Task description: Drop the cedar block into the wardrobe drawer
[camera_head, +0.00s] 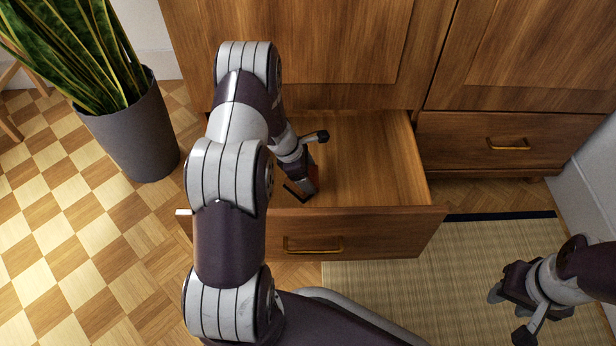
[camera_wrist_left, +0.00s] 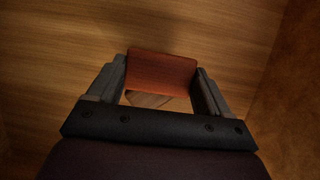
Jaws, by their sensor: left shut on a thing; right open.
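The cedar block (camera_wrist_left: 160,72) is reddish brown and sits between the fingers of my left gripper (camera_wrist_left: 158,85) in the left wrist view, with the wooden drawer floor behind it. In the head view a small reddish part of the block (camera_head: 314,174) shows beside my left gripper (camera_head: 307,188), which is over the open wardrobe drawer (camera_head: 412,212), inside its outline. The gripper hides most of the block, and I cannot tell whether the block touches the drawer floor. My right gripper (camera_head: 508,314) is open and empty over the mat at the lower right.
The wardrobe (camera_head: 330,40) stands behind the open drawer. A second drawer (camera_head: 470,140) to its right is shut. A potted plant (camera_head: 130,125) stands on the left. A woven mat (camera_head: 400,295) lies in front, and a wall (camera_head: 595,170) bounds the right.

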